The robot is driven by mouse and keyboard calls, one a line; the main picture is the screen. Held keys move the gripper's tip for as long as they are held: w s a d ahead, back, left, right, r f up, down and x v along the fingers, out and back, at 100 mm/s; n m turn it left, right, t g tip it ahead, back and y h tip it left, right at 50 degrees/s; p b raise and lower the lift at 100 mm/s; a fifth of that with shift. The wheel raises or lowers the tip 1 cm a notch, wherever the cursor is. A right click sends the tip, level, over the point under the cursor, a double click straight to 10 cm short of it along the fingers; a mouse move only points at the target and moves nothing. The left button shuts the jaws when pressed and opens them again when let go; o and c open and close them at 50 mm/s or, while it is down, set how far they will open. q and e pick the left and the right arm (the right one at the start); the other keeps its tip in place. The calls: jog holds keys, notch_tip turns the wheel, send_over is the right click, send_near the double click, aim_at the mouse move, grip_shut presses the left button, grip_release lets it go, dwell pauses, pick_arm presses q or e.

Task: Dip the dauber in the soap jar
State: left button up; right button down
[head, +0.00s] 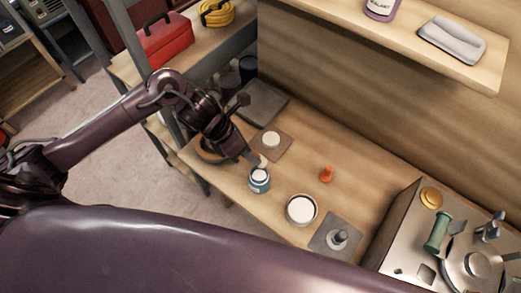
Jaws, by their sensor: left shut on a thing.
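A small teal jar (260,185) with a white top surface stands on the wooden bench; it looks like the soap jar. My left gripper (254,159) reaches down from the left, just above and behind the jar's rim. It is shut on a small pale thing (263,160), likely the dauber, which is mostly hidden by the fingers. I cannot tell whether its tip is inside the jar or just over it. My right gripper is not in view.
A round dish with white content (301,210), an orange cone-like piece (327,174) and a grey plate with a knob (336,240) are to the right. A white disc on a brown square (271,140) lies behind. A metal unit (405,225) fills the right corner.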

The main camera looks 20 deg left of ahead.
pick_arm(q)
jog(key=shift+a+f, duration=0.2)
jog(key=shift+f, duration=0.05)
grip_shut()
jog(key=shift+f+b, duration=1.6)
jog(key=shift+f, duration=1.25)
jog(key=shift+f+b, duration=0.65)
jog(key=shift+b, duration=0.15)
jog(key=shift+s+f+b, duration=0.15)
jog(key=shift+b, duration=0.2)
jog(key=shift+r+p, duration=2.1)
jog(key=shift+r, duration=1.45)
